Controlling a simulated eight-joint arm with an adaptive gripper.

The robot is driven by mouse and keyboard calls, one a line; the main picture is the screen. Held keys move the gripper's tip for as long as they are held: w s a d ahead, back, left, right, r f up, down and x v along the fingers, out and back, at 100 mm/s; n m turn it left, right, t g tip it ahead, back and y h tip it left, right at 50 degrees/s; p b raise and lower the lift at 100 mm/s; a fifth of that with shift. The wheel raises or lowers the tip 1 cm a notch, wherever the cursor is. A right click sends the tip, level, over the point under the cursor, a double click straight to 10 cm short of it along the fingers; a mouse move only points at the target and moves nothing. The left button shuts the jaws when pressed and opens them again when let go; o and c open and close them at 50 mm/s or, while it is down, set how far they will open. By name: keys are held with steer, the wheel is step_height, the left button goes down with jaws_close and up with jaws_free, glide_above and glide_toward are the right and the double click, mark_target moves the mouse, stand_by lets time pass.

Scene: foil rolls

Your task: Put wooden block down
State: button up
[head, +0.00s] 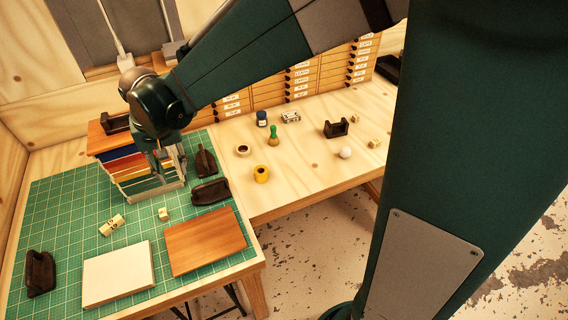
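My gripper (160,158) points down over the green cutting mat (70,205), in front of a small rack (152,190) with coloured bars or rolls. Its fingertips are small and overlap the rack, so I cannot tell whether they are open or shut or hold anything. A small pale wooden block (163,214) lies on the mat just in front of the rack, apart from the gripper. A larger pale piece (112,225) lies to its left. Two more small pale blocks, one nearer (374,143) and one farther (373,117), lie at the right of the wooden table.
A brown board (205,242) and a white board (118,272) lie at the mat's front.

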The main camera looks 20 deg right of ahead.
steer(key=s+d+r+t, duration=0.1)
steer(key=s+d+r, duration=0.3)
steer(key=d, duration=0.4)
steer(key=s+d+r+t, duration=0.2)
steer(key=s+d+r, duration=0.25)
steer(key=d, duration=0.35)
steer(key=s+d+t, duration=0.3)
steer(key=s+d, duration=0.8)
steer(key=s, duration=0.1)
steer(key=shift+d+r+h, duration=0.2)
steer(key=shift+d+h, duration=0.1)
steer(key=shift+o, duration=0.5)
steer(key=shift+w+d, duration=0.1)
